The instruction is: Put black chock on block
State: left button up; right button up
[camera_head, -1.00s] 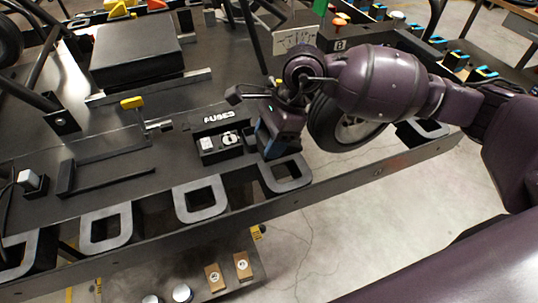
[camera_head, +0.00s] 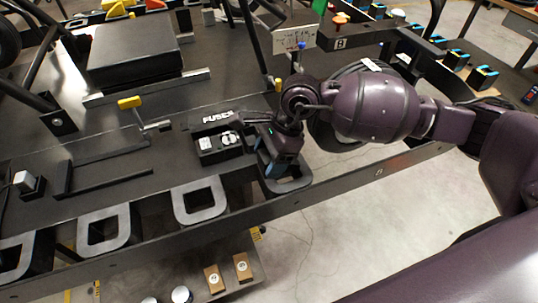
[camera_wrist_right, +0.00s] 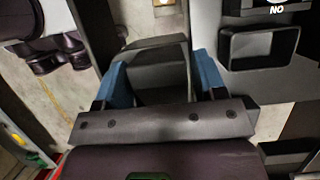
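Two small tan blocks (camera_head: 242,267) with round white labels sit below the front edge; I cannot tell whether either is the task's block. My left gripper is not in view.
A dark tray labelled FUSES (camera_head: 207,158) stands just left of my right gripper. A tyre (camera_head: 322,136) is partly behind my right arm. A yellow-handled lever (camera_head: 130,102) and a large black box (camera_head: 135,55) stand further left.

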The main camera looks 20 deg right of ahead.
jog(key=shift+o, duration=0.8)
jog(key=shift+r, duration=0.1)
jog(key=shift+r, duration=0.2)
jog(key=p+v, duration=0.1)
jog(key=v, duration=1)
jog(key=shift+d+r, duration=0.15)
jog(key=shift+r, duration=0.25)
jog(key=shift+s+f, duration=0.1)
jog(key=shift+s, duration=0.05)
